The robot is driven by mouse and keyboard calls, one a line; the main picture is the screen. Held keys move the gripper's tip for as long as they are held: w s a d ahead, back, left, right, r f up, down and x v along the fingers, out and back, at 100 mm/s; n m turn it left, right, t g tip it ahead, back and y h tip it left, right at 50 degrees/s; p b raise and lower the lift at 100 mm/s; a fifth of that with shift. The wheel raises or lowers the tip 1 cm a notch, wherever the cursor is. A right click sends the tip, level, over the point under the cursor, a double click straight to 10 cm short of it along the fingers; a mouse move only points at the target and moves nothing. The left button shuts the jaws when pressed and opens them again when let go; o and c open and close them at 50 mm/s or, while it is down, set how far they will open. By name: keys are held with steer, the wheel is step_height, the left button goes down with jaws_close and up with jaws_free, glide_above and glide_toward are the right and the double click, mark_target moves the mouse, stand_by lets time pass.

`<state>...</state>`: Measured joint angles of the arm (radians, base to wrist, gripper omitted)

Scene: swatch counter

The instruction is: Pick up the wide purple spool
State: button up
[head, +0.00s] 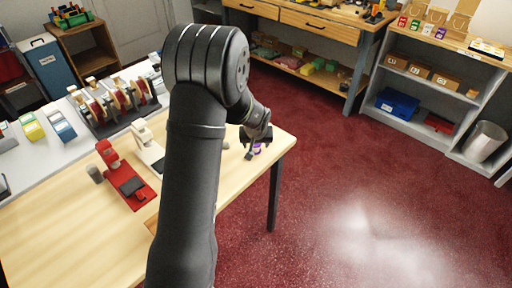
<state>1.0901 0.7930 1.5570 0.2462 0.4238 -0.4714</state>
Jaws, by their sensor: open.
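A small purple object (257,149), likely the wide purple spool, shows at the right end of the wooden table, close to the table's edge. My gripper (251,152) is over that end of the table, pointing down, and is open. It partly covers the purple object. I cannot tell whether the fingers touch it or how they sit around it. My dark arm crosses the middle of the view and hides part of the table.
The table's front left is bare. Shelves and a workbench stand behind on red floor.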

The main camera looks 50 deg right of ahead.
steer(key=shift+w+d+f, duration=0.1)
steer(key=shift+f, duration=0.2)
steer(key=shift+c, duration=0.2)
steer(key=c, duration=1)
